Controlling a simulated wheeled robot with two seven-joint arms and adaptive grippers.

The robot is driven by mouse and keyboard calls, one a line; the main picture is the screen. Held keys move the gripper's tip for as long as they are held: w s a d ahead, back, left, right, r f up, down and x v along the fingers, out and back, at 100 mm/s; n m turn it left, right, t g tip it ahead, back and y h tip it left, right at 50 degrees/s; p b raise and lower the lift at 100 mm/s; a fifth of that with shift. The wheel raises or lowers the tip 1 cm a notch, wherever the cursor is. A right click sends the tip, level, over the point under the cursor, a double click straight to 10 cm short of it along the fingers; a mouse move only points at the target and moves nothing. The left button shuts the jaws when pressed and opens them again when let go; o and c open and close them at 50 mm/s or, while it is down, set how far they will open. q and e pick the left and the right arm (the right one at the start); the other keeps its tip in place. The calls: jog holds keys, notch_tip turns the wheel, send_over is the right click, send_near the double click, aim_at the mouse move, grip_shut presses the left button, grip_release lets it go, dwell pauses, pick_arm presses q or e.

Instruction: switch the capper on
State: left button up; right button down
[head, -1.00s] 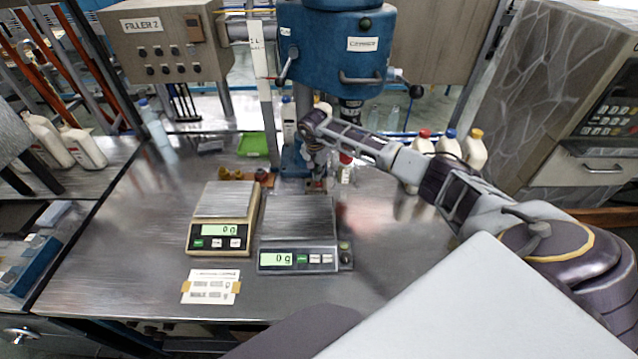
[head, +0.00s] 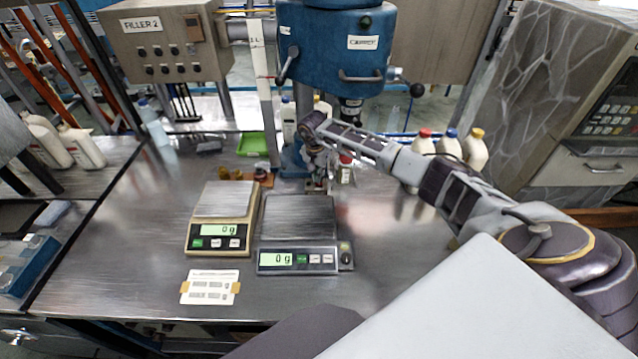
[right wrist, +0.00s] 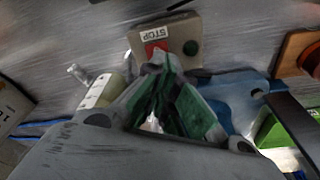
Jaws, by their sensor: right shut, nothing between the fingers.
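The capper (head: 335,50) is the blue machine head with a white label at the top middle of the head view, on a grey column. In the right wrist view, a beige control box (right wrist: 200,33) carries a red part (right wrist: 153,50) under a white STOP label and a round dark green button (right wrist: 190,47). My right gripper (head: 318,187) reaches in below the capper head. In the wrist view its fingers (right wrist: 163,68) are shut and empty, with their tips at the box beside the red part, partly covering it. I cannot tell whether they touch. My left gripper is not in view.
Two scales, one beige (head: 222,203) and one grey (head: 298,215), both reading 0 g, stand in front of the column. Bottles with red, blue and yellow caps (head: 449,146) stand behind my right forearm. A green tray (head: 252,144) lies left of the column.

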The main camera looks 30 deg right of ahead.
jog(key=shift+f+b, duration=0.45)
jog(key=shift+f, duration=0.2)
dwell(0.7)
jog(key=shift+r, duration=0.2)
jog(key=shift+r+p, duration=1.85)
jog(key=shift+r, duration=1.55)
jog(key=shift+f, duration=0.1)
